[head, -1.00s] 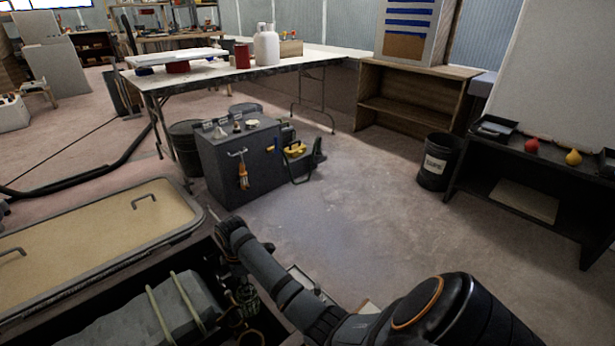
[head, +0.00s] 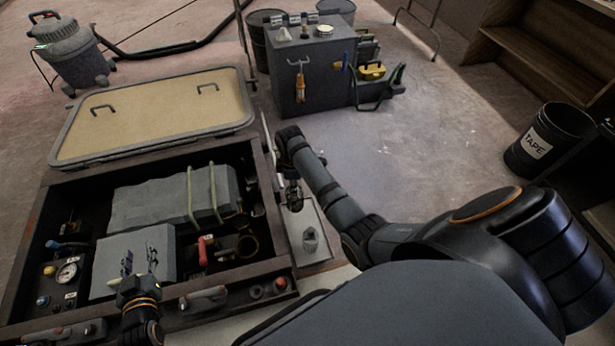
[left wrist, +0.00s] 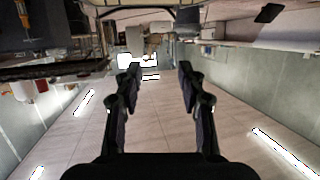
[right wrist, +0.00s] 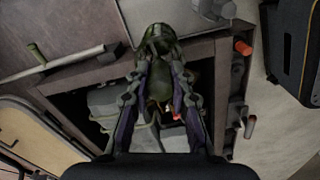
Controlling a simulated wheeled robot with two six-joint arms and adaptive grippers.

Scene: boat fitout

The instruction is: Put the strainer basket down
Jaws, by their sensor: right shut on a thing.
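The strainer basket (right wrist: 158,42) is a dark greenish mesh cup between the fingertips of my right gripper (right wrist: 160,72), which is shut on it. In the head view my right gripper (head: 289,172) hangs at the right edge of the open engine box, with the basket (head: 294,198) below it, above or beside a pale tray (head: 326,220). I cannot tell whether the basket touches anything. My left gripper (head: 138,282) is over the front of the box; its fingers stand apart and empty in the left wrist view (left wrist: 160,68).
The open box (head: 263,190) holds a grey engine block (head: 150,205), a gauge (head: 67,271) and a red-handled valve (head: 204,248). A grey fitting (head: 310,240) stands on the tray. A tan hatch lid (head: 150,115) lies behind.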

